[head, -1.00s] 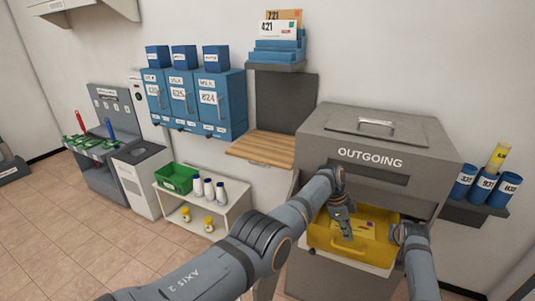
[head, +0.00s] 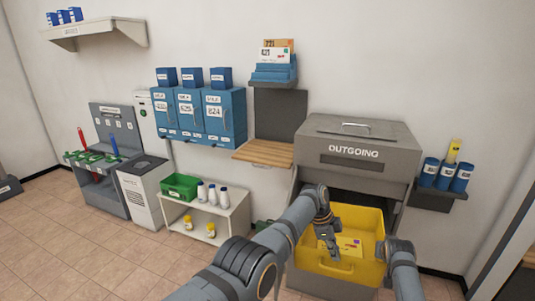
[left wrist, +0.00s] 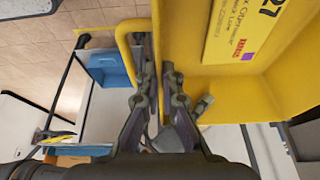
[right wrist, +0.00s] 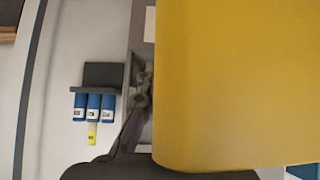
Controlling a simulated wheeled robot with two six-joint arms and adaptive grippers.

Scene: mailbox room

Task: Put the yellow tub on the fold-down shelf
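The yellow tub (head: 372,222) is in front of the grey outgoing box in the head view, with mail visible inside. My left gripper (head: 330,250) is at the tub's left side; in the left wrist view its fingers (left wrist: 158,75) are close together on either side of the tub's wall (left wrist: 190,40), beside a yellow handle. My right gripper (right wrist: 146,85) is at the tub's right side; one finger shows and the tub wall (right wrist: 230,80) hides the other. The fold-down shelf (head: 265,152) is a wooden board, lying flat and bare against a dark wall panel, left of the box.
The outgoing box (head: 358,150) has a dark opening behind the tub. Blue lockers (head: 200,115) hang left of the shelf. A low white rack (head: 205,218) with a green bin and bottles stands below. Blue cups (head: 445,175) are on a right wall ledge.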

